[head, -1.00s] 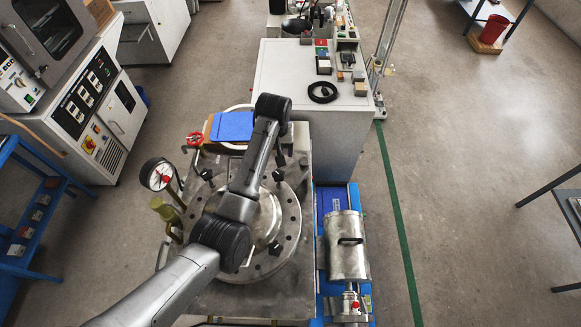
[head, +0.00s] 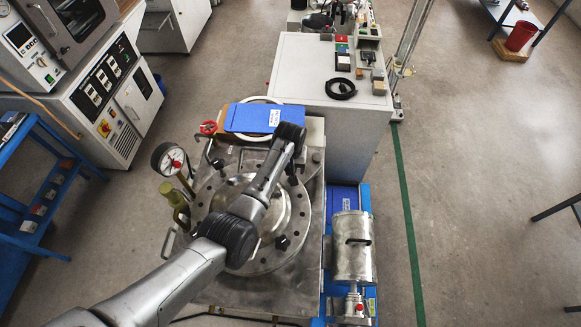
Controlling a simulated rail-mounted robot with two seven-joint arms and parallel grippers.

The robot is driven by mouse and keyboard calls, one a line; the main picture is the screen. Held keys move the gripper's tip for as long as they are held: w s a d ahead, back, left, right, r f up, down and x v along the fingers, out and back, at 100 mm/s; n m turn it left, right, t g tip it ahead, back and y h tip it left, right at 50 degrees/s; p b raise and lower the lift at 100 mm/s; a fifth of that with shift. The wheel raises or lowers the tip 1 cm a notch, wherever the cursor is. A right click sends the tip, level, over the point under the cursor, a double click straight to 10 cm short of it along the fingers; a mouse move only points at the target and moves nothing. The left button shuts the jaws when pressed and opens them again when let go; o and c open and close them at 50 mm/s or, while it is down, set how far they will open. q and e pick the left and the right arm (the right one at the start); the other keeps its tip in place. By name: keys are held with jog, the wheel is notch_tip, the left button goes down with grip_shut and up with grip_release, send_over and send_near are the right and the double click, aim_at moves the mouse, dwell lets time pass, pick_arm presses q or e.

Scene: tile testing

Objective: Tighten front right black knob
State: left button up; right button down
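A round steel flange plate (head: 222,262) with a domed middle and bolt holes sits on a metal bench. A black knob (head: 282,242) stands at the front right of the plate, clear of my arm in this view. Another black knob (head: 217,163) stands at the back left, and a dark one (head: 293,179) shows at the back right, close beside my forearm. My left arm comes in from the lower left and crosses over the plate, with its far joint above the plate's back edge. Its gripper is hidden behind the arm. My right gripper is not in view.
A pressure gauge (head: 172,160) and a red handwheel (head: 208,127) stand left of and behind the plate. A blue case (head: 250,118) lies behind it. A metal cylinder (head: 351,262) stands to the right. A grey cabinet (head: 310,62) is further back. The floor at right is mostly clear.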

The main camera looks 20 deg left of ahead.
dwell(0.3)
pick_arm(q)
jog(key=c, duration=0.9)
